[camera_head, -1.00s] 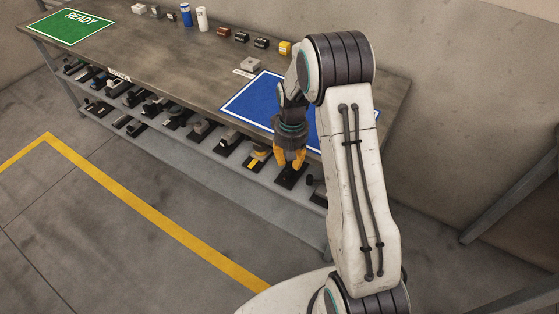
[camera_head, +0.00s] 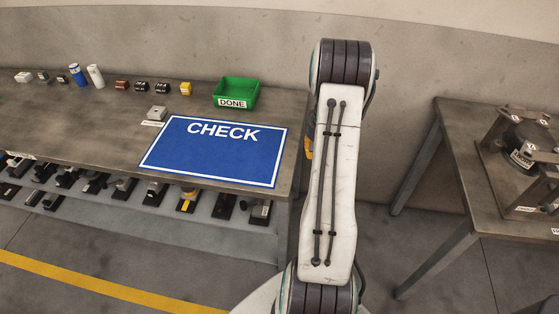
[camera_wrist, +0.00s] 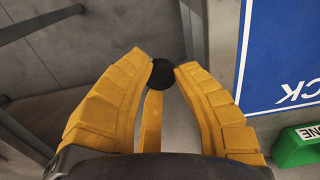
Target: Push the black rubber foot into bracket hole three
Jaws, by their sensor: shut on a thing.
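The black rubber foot (camera_wrist: 164,78) is a small dark round piece, held between the yellow fingertips in the wrist view. My gripper (camera_wrist: 163,69) is shut on it, with bare floor and the table's edge below. In the head view my gripper is almost wholly hidden behind my arm; only a bit of yellow finger (camera_head: 309,149) shows. On the right table a dark round compressor (camera_head: 526,145) stands on a brown base plate (camera_head: 490,165) with upright posts. I cannot make out which part is the bracket or its hole three.
The long workbench (camera_head: 60,125) at left bears a blue CHECK mat (camera_head: 212,155), a green DONE bin (camera_head: 236,92) and several small parts. Dark parts line its lower shelf. The right table (camera_head: 455,145) stands apart, with open floor between the two.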

